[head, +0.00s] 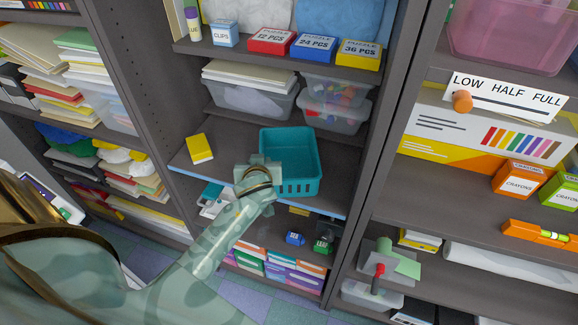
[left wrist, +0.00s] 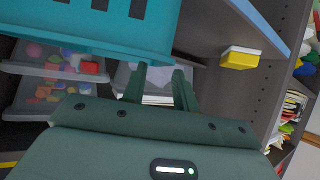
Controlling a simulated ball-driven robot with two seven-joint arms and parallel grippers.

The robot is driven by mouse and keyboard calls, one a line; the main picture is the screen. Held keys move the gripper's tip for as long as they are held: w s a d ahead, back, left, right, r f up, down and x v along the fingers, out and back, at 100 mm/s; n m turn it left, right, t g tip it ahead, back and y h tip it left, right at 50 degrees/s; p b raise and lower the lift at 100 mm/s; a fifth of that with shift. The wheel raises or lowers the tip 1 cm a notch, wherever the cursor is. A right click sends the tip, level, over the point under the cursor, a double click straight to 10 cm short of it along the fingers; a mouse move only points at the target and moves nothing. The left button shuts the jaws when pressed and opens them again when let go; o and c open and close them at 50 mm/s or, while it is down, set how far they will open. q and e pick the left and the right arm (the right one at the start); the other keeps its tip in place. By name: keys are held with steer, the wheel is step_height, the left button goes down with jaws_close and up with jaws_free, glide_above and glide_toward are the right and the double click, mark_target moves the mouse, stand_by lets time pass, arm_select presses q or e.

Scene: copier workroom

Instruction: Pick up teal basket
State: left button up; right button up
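The teal basket (head: 300,187) stands upright on the middle shelf in the head view and looks empty. My left gripper (head: 262,166) is at its front left corner. In the left wrist view, the basket (left wrist: 90,40) fills the top left with its slotted wall. The two fingers of my left gripper (left wrist: 160,78) are apart there, with nothing held between them. The left finger's tip overlaps the basket's edge in the picture; I cannot tell whether it touches. My right gripper is in neither view.
A yellow box (head: 199,148) lies left of the basket on the same blue-edged shelf (head: 230,190). Clear bins (head: 335,105) stand behind and above the basket. A shelf upright (head: 375,150) rises to its right. Small blue and green items (head: 295,238) sit below.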

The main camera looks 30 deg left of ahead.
arm_select(q)
steer(key=b+x, duration=0.1)
steer(key=x, duration=0.4)
steer(key=shift+w+a, duration=0.15)
steer(key=shift+w, duration=0.2)
jaws_close()
stand_by(1.1)
